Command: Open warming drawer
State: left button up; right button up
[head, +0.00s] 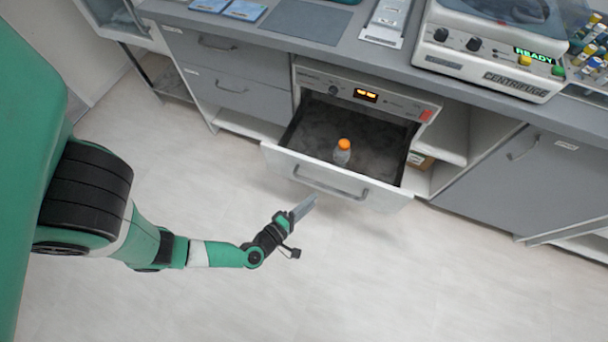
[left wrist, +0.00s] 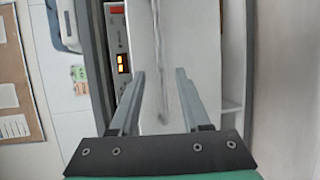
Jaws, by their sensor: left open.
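The warming drawer (head: 375,138) stands pulled out below the counter in the head view, its dark inside showing. A bottle with an orange cap (head: 342,152) stands in it. The drawer's front carries a grey bar handle (head: 330,184). My left gripper (head: 305,207) is just in front of the handle, apart from it, and empty. In the left wrist view its two fingers (left wrist: 157,88) are spread, with the pale drawer front (left wrist: 190,50) beyond them. The lit display (head: 366,95) is on the panel above the drawer. My right gripper is in neither view.
A centrifuge (head: 490,50) stands on the counter (head: 350,50) at the right. Shut grey drawers (head: 235,90) are to the left and a grey cabinet door (head: 545,175) to the right. The pale floor (head: 400,280) in front is clear.

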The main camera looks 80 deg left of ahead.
pick_arm(q)
jog(key=v, duration=0.2)
jog(key=shift+s+d+r+p, duration=0.1)
jog(key=shift+s+d+p, duration=0.05)
jog(key=shift+s+p, duration=0.15)
dwell(0.4)
